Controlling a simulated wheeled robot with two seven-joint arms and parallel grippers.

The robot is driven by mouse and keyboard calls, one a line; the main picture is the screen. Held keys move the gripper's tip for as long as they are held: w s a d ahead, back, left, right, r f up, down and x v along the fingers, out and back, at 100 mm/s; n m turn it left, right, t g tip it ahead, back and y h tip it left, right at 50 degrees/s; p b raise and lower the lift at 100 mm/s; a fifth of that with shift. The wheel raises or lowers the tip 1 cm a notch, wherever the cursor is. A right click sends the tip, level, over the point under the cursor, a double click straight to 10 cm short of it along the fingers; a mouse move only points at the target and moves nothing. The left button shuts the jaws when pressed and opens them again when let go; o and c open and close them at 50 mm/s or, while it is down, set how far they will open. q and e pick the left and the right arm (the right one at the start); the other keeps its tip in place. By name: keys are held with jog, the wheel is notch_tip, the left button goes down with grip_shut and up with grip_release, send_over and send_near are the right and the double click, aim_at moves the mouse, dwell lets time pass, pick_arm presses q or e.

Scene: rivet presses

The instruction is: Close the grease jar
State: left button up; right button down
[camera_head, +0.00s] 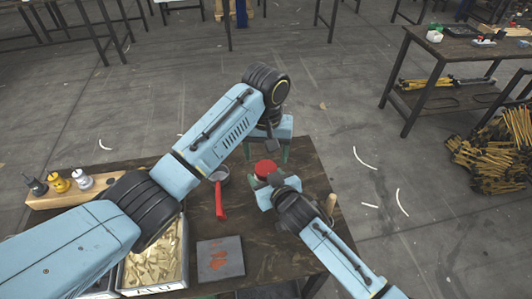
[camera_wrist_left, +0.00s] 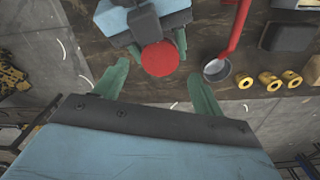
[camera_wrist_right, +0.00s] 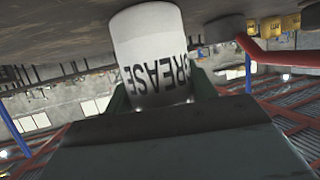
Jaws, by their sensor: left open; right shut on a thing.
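The white grease jar (camera_wrist_right: 158,55) shows in the right wrist view with its lettering upside down, between the fingers of my right gripper (camera_wrist_right: 162,95), which is shut on it. A round red lid (camera_head: 265,168) is seen from above at the right gripper (camera_head: 268,188) in the head view. The red lid (camera_wrist_left: 160,58) hides the jar from above; whether it is seated on the jar I cannot tell. My left gripper (camera_head: 267,152) is open, its green fingers apart on either side of the lid in the left wrist view (camera_wrist_left: 160,82), apparently not touching it.
A pan with a red handle (camera_head: 221,205) lies left of the jar on the dark table (camera_head: 275,260). Nearer are a grey plate with red smears (camera_head: 220,258) and a bin of brass-coloured pieces (camera_head: 155,262). A wooden block (camera_head: 50,200) holds small bottles.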

aim_at(266, 168)
pick_arm(q)
notch_tip(266, 168, up, 3)
jog(key=shift+d+f+n, duration=0.15)
jog(key=shift+f+n, duration=0.05)
jog(key=shift+n, duration=0.9)
jog(key=shift+r+n, duration=0.45)
jog(key=shift+n, duration=0.05)
jog(key=shift+f, duration=0.1)
jog(key=shift+f, duration=3.95)
jog(key=shift+c, duration=0.4)
jog(key=c, duration=0.9)
jog(key=shift+m, duration=1.6)
jog(key=shift+c, duration=0.2)
